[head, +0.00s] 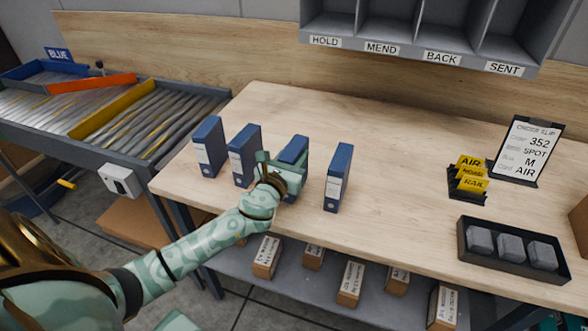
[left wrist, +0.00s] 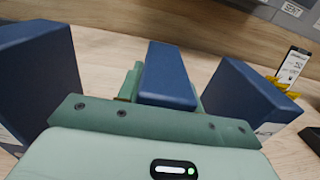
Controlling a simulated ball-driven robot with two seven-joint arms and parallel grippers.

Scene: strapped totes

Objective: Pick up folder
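Several blue binder-like folders with white labels stand upright in a row on the wooden table: one at the far left (head: 208,145), a second (head: 244,155), a third (head: 294,149) and one at the right (head: 338,177). My left gripper (head: 283,172) is at the third folder and hides its lower part. In the left wrist view this folder (left wrist: 168,75) stands between the fingers, with a green finger close beside it. Whether the fingers press on it cannot be told. Neighbouring folders stand left (left wrist: 38,75) and right (left wrist: 248,95). My right gripper is not in view.
A black tray with grey blocks (head: 513,275), yellow tags (head: 470,175) and an order slip stand (head: 526,150) are on the right. Labelled cubbies (head: 400,53) hang behind. A roller conveyor (head: 160,125) is left. The table's middle right is clear.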

